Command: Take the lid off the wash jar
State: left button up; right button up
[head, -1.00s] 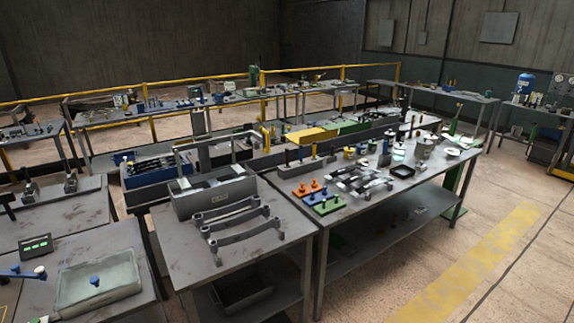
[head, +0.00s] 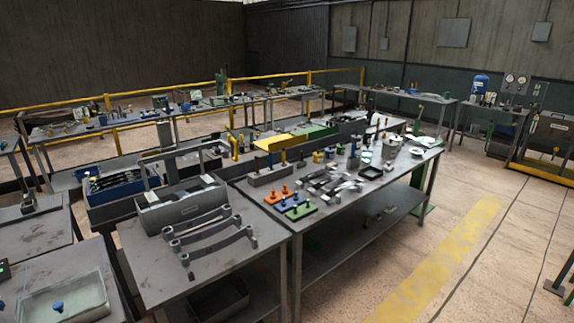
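I cannot make out the wash jar or its lid for certain. A grey metal pot-like container (head: 391,146) stands toward the far end of the long bench and may be the jar, but it is too small to tell whether it has a lid. Neither of my grippers shows in the head view.
The long bench (head: 345,192) carries orange, blue and green peg plates and metal parts. A nearer table (head: 255,262) holds a grey bin (head: 180,212) and curved bars. A shallow tray (head: 90,295) with a blue knob is lower left.

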aim_at(367, 148)
jog(key=z, duration=1.7)
jog(key=i, duration=5.9)
jog(key=u, duration=2.4)
